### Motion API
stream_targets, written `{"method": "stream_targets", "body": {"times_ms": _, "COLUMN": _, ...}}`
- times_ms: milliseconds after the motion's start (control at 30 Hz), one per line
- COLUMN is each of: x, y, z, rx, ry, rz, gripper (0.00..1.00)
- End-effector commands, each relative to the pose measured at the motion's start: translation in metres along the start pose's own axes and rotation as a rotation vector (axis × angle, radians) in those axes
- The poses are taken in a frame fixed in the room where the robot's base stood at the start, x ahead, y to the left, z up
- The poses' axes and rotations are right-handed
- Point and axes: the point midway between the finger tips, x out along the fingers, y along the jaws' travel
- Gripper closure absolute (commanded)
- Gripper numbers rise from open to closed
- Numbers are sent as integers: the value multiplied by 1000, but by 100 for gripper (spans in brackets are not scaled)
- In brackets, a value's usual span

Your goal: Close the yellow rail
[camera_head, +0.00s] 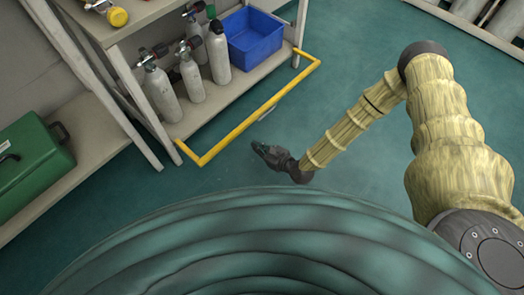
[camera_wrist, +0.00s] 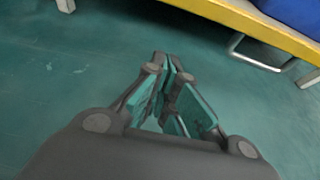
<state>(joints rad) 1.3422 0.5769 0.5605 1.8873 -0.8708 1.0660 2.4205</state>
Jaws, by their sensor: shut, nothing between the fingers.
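The yellow rail (camera_head: 250,120) is a U-shaped bar standing out from the front of the lower shelf of a rack. It runs from the left front post to the right one, with a gap between bar and shelf. In the wrist view, a yellow bar (camera_wrist: 262,27) crosses the top right. My gripper (camera_head: 262,148) is shut and empty, just outside the rail's long front bar, near its middle and apart from it. In the wrist view, its fingertips (camera_wrist: 166,62) meet below and left of the bar.
Several grey cylinders (camera_head: 218,55) and a blue bin (camera_head: 253,38) stand on the lower shelf (camera_head: 200,113). A green case (camera_head: 35,155) sits on a bench at the left. A metal handle (camera_wrist: 252,60) hangs below the yellow bar. Open teal floor (camera_head: 345,60) lies right of the rail.

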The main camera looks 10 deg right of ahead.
Motion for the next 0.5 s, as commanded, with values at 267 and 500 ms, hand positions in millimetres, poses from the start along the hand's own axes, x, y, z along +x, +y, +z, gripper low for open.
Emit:
{"method": "stream_targets", "body": {"times_ms": 267, "x": 45, "y": 0, "z": -3, "rx": -3, "ry": -1, "rz": 1, "gripper": 100}}
{"method": "stream_targets", "body": {"times_ms": 500, "x": 52, "y": 0, "z": 12, "rx": -2, "ry": -1, "rz": 0, "gripper": 100}}
